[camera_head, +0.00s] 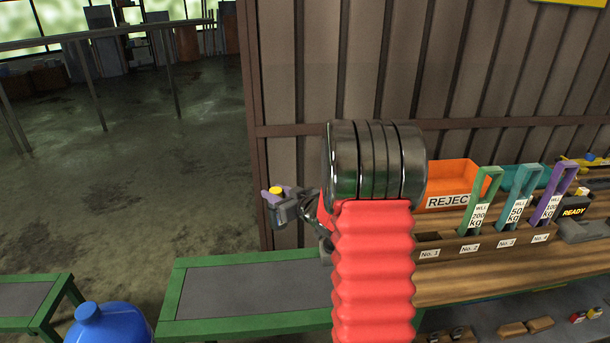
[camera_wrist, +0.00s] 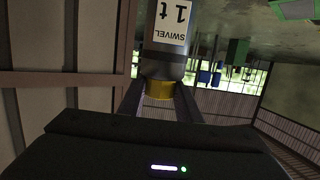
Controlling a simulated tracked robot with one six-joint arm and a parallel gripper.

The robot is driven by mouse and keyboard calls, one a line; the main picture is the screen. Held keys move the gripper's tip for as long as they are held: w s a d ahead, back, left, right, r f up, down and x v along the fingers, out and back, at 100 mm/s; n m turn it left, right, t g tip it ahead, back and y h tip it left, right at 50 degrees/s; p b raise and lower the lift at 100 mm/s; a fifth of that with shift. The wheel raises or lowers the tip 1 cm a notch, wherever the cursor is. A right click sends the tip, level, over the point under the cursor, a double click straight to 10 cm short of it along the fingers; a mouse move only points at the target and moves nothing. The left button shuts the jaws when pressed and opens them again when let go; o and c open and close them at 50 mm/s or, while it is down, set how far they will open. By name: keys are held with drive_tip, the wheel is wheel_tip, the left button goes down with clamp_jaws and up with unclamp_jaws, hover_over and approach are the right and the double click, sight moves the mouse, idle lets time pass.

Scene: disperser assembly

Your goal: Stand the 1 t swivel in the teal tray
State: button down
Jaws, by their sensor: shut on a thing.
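The 1 t swivel (camera_wrist: 169,45) is a dark grey cylinder with a white label and a yellow band; its label reads upside down in the wrist view. My gripper (camera_wrist: 158,93) is shut on it around the yellow band. In the head view my gripper (camera_head: 284,194) is left of my red arm, above the green-framed bench, with a yellow piece between its fingers; the swivel's grey body is not clear there. The teal tray (camera_head: 520,178) stands at the back right beside the orange bin, partly hidden by upright tags. My gripper is well left of it.
The orange REJECT bin (camera_head: 449,184) stands at the back of the wooden bench (camera_head: 480,278). Green, teal and purple tags stand in numbered slots in front of the teal tray. A dark READY block (camera_head: 580,220) is right. The green-framed bench (camera_head: 250,290) looks clear.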

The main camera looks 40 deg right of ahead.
drive_tip(key=s+a+f+n+y, duration=0.1)
drive_tip(key=s+a, duration=0.3)
drive_tip(key=a, duration=0.6)
drive_tip(key=s+a+f+n+y, duration=0.1)
drive_tip(key=s+a+n+y, duration=0.1)
drive_tip(key=a, duration=0.9)
drive_tip(key=shift+s+y, duration=0.5)
drive_tip(key=shift+s, duration=0.7)
